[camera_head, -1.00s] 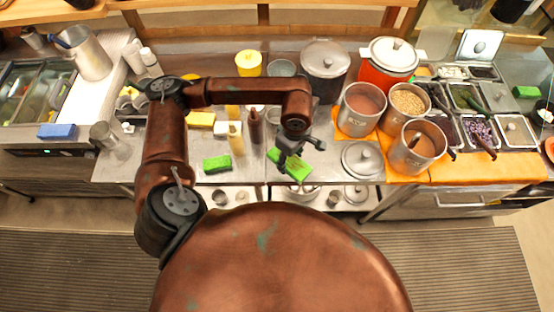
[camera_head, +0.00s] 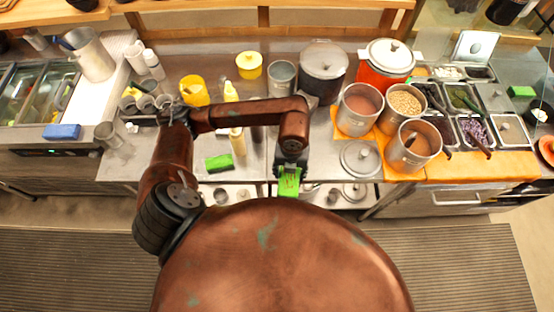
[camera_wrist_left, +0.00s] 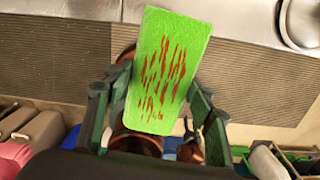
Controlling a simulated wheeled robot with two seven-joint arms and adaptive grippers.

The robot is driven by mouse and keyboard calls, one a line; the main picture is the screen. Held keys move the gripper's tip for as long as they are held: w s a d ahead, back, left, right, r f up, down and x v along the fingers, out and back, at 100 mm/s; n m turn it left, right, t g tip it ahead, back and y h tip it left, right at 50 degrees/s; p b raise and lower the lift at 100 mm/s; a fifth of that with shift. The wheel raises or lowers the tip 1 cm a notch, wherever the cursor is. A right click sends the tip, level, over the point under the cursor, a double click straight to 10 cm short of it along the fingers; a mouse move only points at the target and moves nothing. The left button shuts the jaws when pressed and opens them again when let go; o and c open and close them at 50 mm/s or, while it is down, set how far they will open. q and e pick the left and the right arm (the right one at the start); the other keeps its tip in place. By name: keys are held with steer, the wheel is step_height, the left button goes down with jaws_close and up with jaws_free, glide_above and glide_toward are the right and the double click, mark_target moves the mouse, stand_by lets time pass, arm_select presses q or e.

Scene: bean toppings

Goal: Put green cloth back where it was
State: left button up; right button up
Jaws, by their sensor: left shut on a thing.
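My left gripper (camera_head: 289,172) is shut on a green cloth (camera_head: 289,186), a flat block-like piece, above the front edge of the steel counter. In the left wrist view the cloth (camera_wrist_left: 170,70) shows red streaks on its face and sits between the two dark fingers (camera_wrist_left: 155,105). A second green piece (camera_head: 219,162) lies on the counter to the left of the gripper, apart from it. My right gripper is not in view.
A round metal lid (camera_head: 360,158) lies to the right of the gripper, near pots of soup (camera_head: 413,146) and beans (camera_head: 403,105) on an orange cloth (camera_head: 460,168). A blue block (camera_head: 61,132) lies far left.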

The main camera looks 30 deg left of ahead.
arm_select(q)
steer(key=shift+n, duration=0.7)
steer(key=w+a+f, duration=0.2)
steer(key=a+f, duration=0.1)
steer(key=w+a+f+p, duration=0.1)
steer(key=w+a+f, duration=0.2)
steer(key=w+a+f+p, duration=0.1)
steer(key=w+a+f, duration=0.2)
steer(key=shift+w+a, duration=0.25)
steer(key=shift+a, duration=0.1)
steer(key=shift+w+a+f, duration=0.3)
steer(key=shift+a+f, duration=0.05)
steer(key=shift+f, duration=0.3)
step_height(320, 180, down, 2)
steer(key=shift+f+p, duration=0.15)
steer(key=shift+p, duration=0.5)
steer(key=shift+f, duration=0.2)
steer(key=shift+f, duration=0.1)
steer(key=o, duration=1)
